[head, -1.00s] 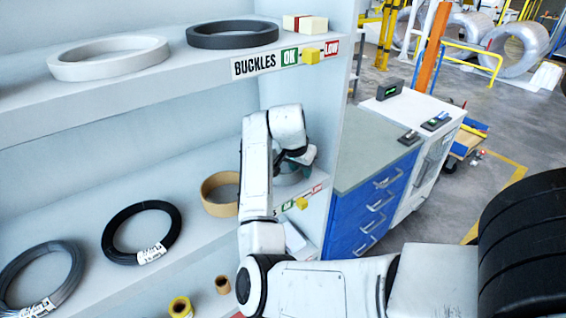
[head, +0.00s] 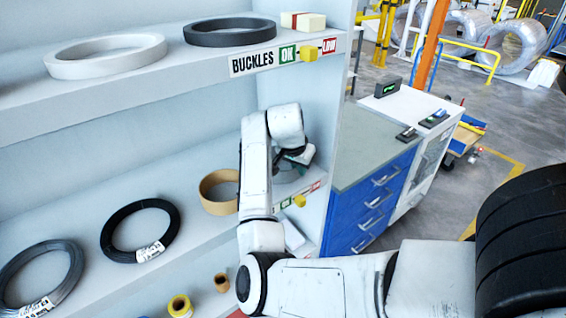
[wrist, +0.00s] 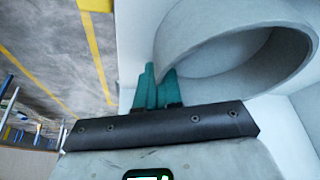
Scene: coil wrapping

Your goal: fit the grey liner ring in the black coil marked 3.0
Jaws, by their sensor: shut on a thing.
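The grey liner ring (head: 288,175) stands at the right end of the lower shelf, partly hidden by my arm. In the wrist view the ring (wrist: 232,86) fills the upper right, with its open bore facing the camera. My gripper (wrist: 160,74) has its green fingers shut on the near left wall of the ring. In the head view my gripper (head: 297,157) is at the ring's upper edge.
A tan ring (head: 216,205) stands beside the liner ring, between it and the black coil. A dark grey coil (head: 13,275) lies farther left. The upper shelf (head: 200,72) overhangs, carrying a pale ring (head: 70,67) and a dark ring (head: 215,40). Blue drawers (head: 375,200) stand to the right.

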